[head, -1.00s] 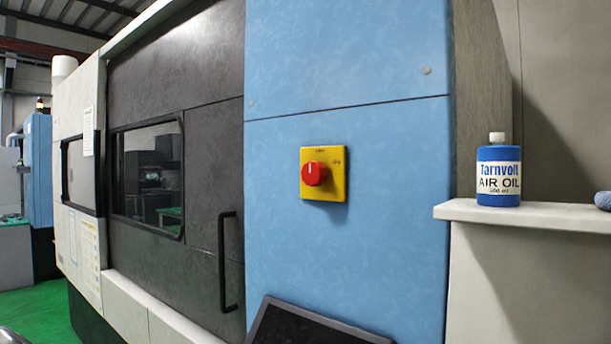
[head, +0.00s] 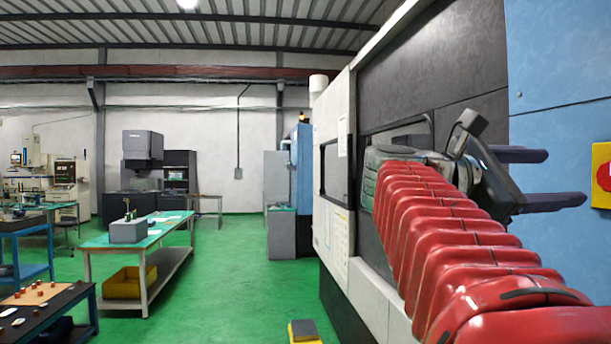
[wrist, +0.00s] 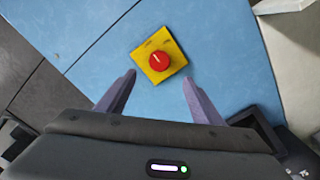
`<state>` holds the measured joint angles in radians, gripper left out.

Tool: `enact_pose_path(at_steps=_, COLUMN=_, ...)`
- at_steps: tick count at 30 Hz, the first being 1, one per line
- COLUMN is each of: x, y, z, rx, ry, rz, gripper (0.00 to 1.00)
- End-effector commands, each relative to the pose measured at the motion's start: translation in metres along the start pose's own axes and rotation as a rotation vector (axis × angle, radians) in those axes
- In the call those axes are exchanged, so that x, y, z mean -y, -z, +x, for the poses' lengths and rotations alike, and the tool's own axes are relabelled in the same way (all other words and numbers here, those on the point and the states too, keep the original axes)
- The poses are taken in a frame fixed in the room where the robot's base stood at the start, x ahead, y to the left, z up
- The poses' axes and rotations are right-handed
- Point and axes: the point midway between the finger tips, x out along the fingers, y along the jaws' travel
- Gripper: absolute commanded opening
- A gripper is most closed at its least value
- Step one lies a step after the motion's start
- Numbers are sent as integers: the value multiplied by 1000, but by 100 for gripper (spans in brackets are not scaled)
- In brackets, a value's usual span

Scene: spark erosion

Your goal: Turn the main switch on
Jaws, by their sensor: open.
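The main switch is a round red knob (wrist: 159,61) with a white mark, on a yellow plate (wrist: 172,52) fixed to the blue machine panel (wrist: 215,40). In the head view the switch (head: 605,176) is cut off by the right edge. My gripper (head: 566,178) is open and empty in front of the blue panel, to the left of the switch in that view. In the wrist view my gripper's fingertips (wrist: 159,78) are spread to either side below the knob, apart from it. The plate's lettering is too small to read.
The dark machine door (head: 410,85) and its pale side (head: 332,190) stand beside my arm. A green-topped table (head: 170,232) and a darker table (head: 40,310) stand at left. A yellow and grey item (head: 304,331) is on the floor. The green floor between is open.

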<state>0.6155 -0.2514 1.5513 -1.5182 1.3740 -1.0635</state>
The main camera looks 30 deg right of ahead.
Motion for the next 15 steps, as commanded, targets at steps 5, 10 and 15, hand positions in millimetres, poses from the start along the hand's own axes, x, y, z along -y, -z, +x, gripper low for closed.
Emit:
enact_pose_path(at_steps=5, x=0, y=1, z=0, rx=-2, ry=0, rz=1, gripper=60)
enact_pose_path(at_steps=10, x=0, y=1, z=4, rx=-2, ry=1, rz=1, gripper=60)
enact_pose_path(at_steps=15, x=1, y=1, z=15, rx=-1, ry=2, rz=2, gripper=60)
